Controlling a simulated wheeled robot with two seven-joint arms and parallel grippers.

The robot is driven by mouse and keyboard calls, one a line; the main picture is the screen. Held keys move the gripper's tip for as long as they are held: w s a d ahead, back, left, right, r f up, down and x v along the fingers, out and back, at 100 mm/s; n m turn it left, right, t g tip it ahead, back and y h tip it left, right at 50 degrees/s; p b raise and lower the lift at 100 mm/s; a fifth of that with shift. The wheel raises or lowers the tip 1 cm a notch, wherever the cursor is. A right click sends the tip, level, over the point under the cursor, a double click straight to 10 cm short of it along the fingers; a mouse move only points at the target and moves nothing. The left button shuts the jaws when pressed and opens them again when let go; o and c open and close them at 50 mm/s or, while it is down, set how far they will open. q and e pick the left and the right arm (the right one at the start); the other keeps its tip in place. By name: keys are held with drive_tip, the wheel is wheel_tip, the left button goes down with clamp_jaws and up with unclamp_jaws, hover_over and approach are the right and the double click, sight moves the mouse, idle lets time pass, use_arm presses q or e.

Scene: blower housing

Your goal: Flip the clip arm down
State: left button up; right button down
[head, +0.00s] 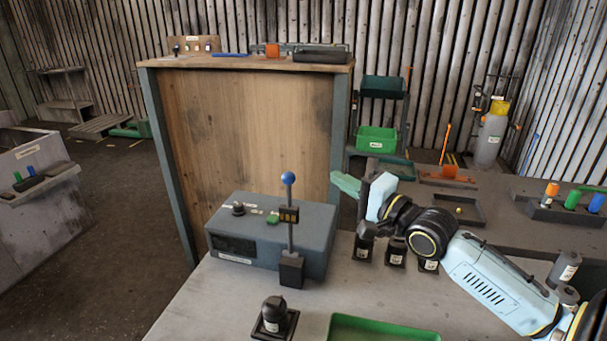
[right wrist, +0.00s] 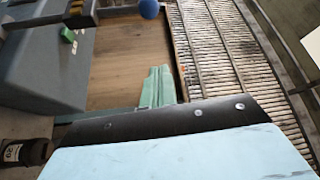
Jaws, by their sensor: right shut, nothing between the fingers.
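The grey blower housing (head: 262,240) sits on the near table, with a small green piece (head: 272,219) and a black knob on top. At its front right, an upright dark arm stands on a dark base (head: 290,271). The arm carries a black-and-yellow block (head: 289,214) and a blue ball (head: 288,178) at its top. I take this for the clip arm; it is upright. My right gripper (head: 347,185) has its green fingers shut and empty, to the right of the ball and apart from it. The fingers (right wrist: 158,88) and ball (right wrist: 149,9) show in the right wrist view. My left gripper is not in view.
Several black-capped bottles (head: 395,252) stand below my right gripper. A black knob on a square base (head: 274,317) and a green tray (head: 380,330) are at the front. A tall wooden cabinet (head: 250,130) stands behind the housing. Bare tabletop (head: 215,300) lies at front left.

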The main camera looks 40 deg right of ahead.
drive_tip(key=p+x, duration=0.1)
drive_tip(key=x, duration=0.8)
use_arm(q)
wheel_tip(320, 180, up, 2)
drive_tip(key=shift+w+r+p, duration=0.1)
drive_tip(key=shift+p, duration=0.45)
use_arm(e)
drive_tip(key=a, duration=0.1)
drive_tip(key=s+a, duration=0.1)
drive_tip(key=s+a+f, duration=0.1)
drive_tip(key=shift+a, duration=0.2)
drive_tip(key=shift+a+r, duration=0.1)
